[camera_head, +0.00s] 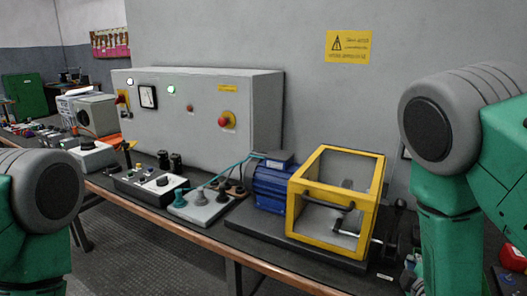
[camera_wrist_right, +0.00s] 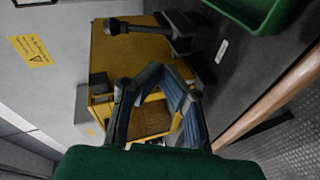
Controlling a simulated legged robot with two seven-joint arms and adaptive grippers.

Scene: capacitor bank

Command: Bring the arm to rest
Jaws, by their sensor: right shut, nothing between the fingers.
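My right arm (camera_head: 447,190) hangs down at the right side of the head view, bent at a grey joint. My right gripper (camera_wrist_right: 166,78) shows in the right wrist view, its dark bluish fingers drawn together at the tips with nothing between them. Behind the fingers is the yellow-framed box (camera_wrist_right: 125,50), which in the head view (camera_head: 335,158) stands on the bench. I cannot tell the exact gap between fingers and box. My left arm (camera_head: 38,215) shows at the left edge of the head view; its gripper is out of view.
The long bench (camera_head: 150,205) carries a grey control cabinet (camera_head: 200,140) with a red knob, a blue motor (camera_head: 270,185), and small switch boxes (camera_head: 150,185). A green bin (camera_wrist_right: 247,12) shows at the top of the wrist view. Floor is open in front of the bench.

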